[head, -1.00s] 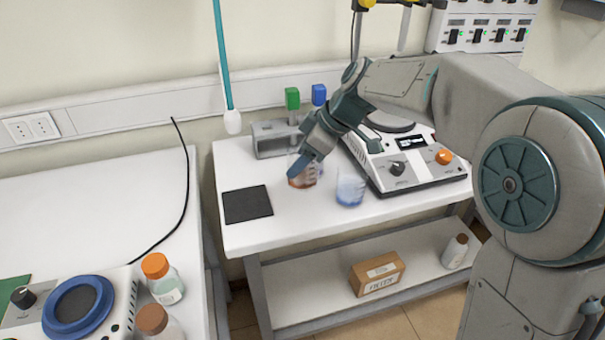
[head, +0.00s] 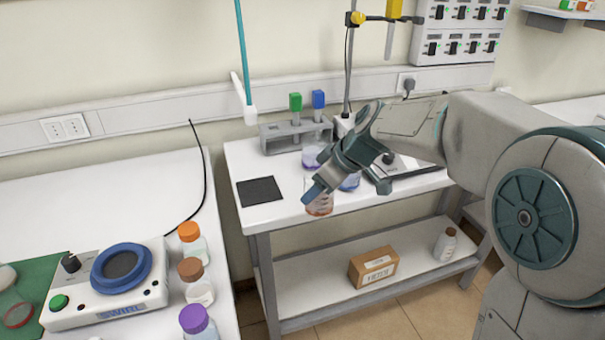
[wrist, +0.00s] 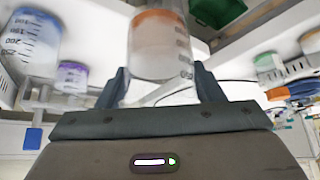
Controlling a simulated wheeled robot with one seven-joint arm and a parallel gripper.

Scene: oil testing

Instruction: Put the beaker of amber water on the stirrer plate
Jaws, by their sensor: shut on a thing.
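My gripper (head: 314,192) is shut on the beaker of amber water (head: 319,205) and holds it near the front edge of the middle bench. The beaker also shows close up in the wrist view (wrist: 160,45), between the two fingers (wrist: 160,88), with an orange-brown band of liquid. In the head view the fingers partly hide it. A white device marked SWIRL (head: 150,296), with a blue-ringed round plate (head: 121,268), stands on the left bench. Its plate is bare. Another white instrument (head: 412,178) on the middle bench is partly hidden by my arm.
A blue-liquid beaker (head: 350,183) and a purple-liquid beaker (head: 312,158) stand on the middle bench by a tube rack (head: 290,137) and black mat (head: 260,191). Orange-, brown- and purple-capped bottles (head: 200,285) line the SWIRL device's right side. A gap separates the benches.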

